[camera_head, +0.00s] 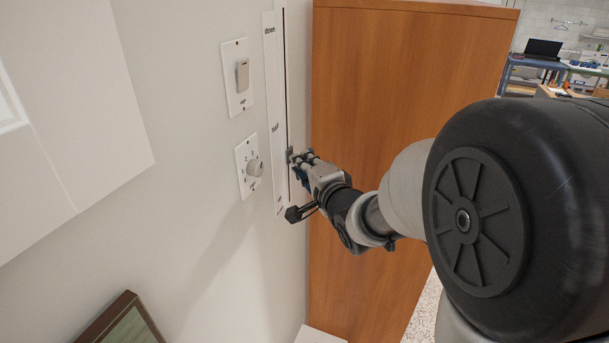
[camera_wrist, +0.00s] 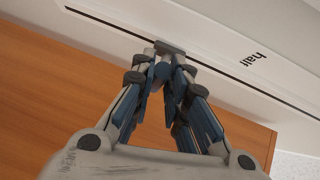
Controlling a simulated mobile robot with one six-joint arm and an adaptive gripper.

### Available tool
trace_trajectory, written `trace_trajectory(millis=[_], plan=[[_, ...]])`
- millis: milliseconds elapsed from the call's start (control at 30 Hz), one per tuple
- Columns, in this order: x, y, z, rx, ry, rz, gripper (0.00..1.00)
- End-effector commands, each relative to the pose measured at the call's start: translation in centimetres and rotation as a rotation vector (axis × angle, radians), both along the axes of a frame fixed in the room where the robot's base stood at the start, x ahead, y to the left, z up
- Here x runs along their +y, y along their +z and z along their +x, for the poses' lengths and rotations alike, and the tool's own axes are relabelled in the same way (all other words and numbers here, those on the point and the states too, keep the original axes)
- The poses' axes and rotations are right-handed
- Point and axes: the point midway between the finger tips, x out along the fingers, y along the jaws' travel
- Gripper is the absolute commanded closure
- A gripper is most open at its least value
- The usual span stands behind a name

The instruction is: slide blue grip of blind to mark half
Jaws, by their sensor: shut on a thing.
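The blind's track is a white strip (camera_head: 274,100) with a dark slot on the wall, marked "down" near the top and "half" around the middle; the lowest mark is too small to read. My gripper (camera_head: 291,156) is at the slot, below the "half" mark in the head view. In the wrist view my gripper (camera_wrist: 172,50) has its fingertips together at the slot, left of the printed "half" (camera_wrist: 250,60).
A light switch (camera_head: 238,76) and a dial plate (camera_head: 248,168) are on the wall left of the track. A tall wooden panel (camera_head: 390,80) stands close on the right. A framed picture (camera_head: 128,322) is at the lower left.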

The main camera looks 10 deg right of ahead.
Motion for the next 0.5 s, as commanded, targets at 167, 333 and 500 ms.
trace_trajectory(millis=[167,333,500], plan=[[0.0,5.3,0.0,-0.006,0.000,0.000,1.00],[0.0,7.8,0.0,-0.004,0.001,0.000,1.00],[0.0,8.7,0.0,-0.002,0.000,0.000,1.00]])
